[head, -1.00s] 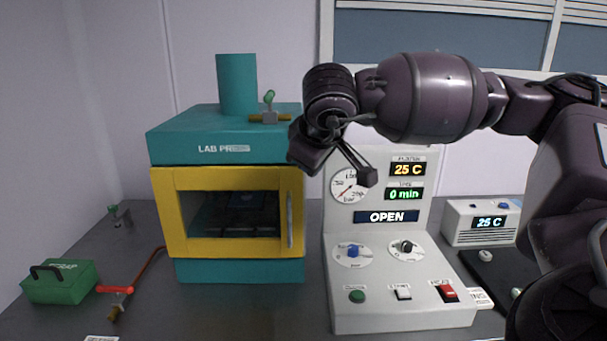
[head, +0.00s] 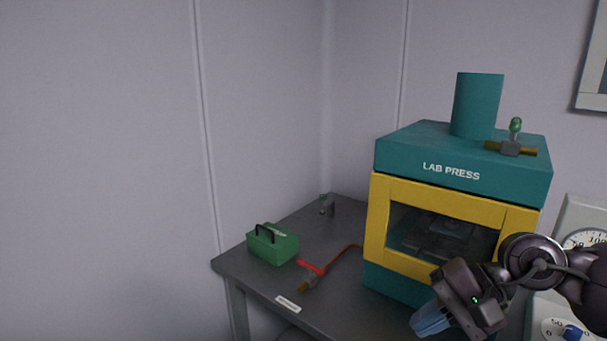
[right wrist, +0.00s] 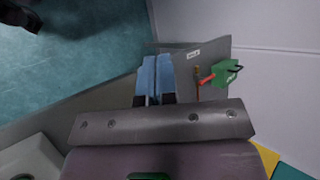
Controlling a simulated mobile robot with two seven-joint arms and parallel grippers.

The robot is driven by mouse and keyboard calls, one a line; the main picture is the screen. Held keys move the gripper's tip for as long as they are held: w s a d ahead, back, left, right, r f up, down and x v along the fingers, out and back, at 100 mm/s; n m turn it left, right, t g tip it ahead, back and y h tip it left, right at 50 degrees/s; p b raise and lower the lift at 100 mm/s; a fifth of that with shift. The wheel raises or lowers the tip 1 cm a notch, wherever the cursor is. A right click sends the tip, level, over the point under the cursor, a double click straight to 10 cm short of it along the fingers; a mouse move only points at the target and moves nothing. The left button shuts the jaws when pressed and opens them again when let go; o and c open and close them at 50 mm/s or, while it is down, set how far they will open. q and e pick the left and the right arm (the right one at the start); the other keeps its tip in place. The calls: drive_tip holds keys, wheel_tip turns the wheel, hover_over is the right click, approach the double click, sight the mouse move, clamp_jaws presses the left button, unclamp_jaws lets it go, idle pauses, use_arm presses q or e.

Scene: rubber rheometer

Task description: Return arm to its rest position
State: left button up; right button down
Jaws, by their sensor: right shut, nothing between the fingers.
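My right gripper (head: 430,318) is at the lower right of the head view, in front of the lab press. Its blue fingers point down and to the left, shut and empty. In the right wrist view the two blue fingers (right wrist: 154,80) lie side by side, with the table edge and the floor beyond them. My left gripper is not in view.
The lab press (head: 460,175) has its yellow-framed door shut. A green box with a black handle (head: 272,243) and a red-handled valve on a pipe (head: 311,267) are on the dark table (head: 250,268). A control panel (head: 578,214) is partly cut off at right.

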drive_tip(key=a+f+m+t+y, duration=0.1)
drive_tip(key=a+f+m+y, duration=0.1)
drive_tip(key=a+m+y, duration=0.6)
drive_tip(key=d+f+n+t+h, duration=0.55)
drive_tip(key=f+n+t, duration=0.2)
drive_tip(key=n, duration=0.95)
drive_tip(key=d+f+n+t+h, duration=0.4)
drive_tip(key=d+f+n+t, duration=0.3)
drive_tip(key=n, duration=1)
drive_tip(key=s+d+f+m+g+h, duration=0.2)
drive_tip(key=s+f+m+h, duration=0.2)
drive_tip(key=s+f+m, duration=0.2)
drive_tip(key=s+d+f+m+g+h, duration=0.2)
drive_tip(key=s+f+m, duration=0.5)
drive_tip(key=f+m, duration=0.4)
drive_tip(key=shift+d+m+g+h, duration=0.45)
drive_tip(key=shift+m+h, duration=0.55)
drive_tip(key=shift+h, duration=0.15)
